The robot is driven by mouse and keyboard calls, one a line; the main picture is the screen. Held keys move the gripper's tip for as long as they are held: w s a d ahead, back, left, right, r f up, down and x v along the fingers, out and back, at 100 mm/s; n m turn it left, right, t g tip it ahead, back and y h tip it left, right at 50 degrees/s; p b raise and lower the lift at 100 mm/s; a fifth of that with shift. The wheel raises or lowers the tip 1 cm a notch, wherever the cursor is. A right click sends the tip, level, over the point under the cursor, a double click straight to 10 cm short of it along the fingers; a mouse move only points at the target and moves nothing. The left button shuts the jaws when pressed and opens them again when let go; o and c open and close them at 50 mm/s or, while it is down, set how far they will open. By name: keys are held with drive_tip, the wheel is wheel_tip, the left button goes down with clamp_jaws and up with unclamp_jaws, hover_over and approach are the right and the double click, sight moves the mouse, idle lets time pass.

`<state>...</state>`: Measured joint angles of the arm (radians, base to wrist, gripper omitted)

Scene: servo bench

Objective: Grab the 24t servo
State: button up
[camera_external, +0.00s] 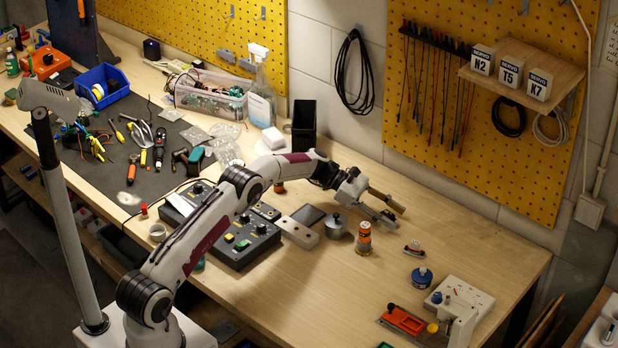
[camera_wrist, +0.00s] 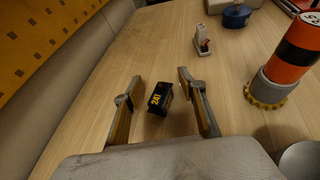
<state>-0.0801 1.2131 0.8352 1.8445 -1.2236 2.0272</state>
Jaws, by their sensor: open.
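The 24t servo (camera_wrist: 159,98) is a small black block with yellow "24T" lettering. In the wrist view it lies slightly tilted on the wooden bench, between the two fingers of my gripper (camera_wrist: 160,76). The fingers are apart, with a gap on each side of the servo, and do not visibly touch it. In the external view my gripper (camera_external: 397,216) is open over the middle of the bench, with its fingers pointing right. I cannot make out the servo there; the gripper may hide it.
An orange and black cylinder (camera_external: 364,238) stands close by, at the right in the wrist view (camera_wrist: 295,55). A small light-coloured part (camera_external: 413,247) and a blue round piece (camera_external: 421,276) are nearby. Control boxes (camera_external: 245,242) stand left.

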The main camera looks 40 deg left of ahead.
sight(391, 213)
clamp_jaws()
wheel_tip(391, 213, up, 18)
idle(1.0)
idle(0.5)
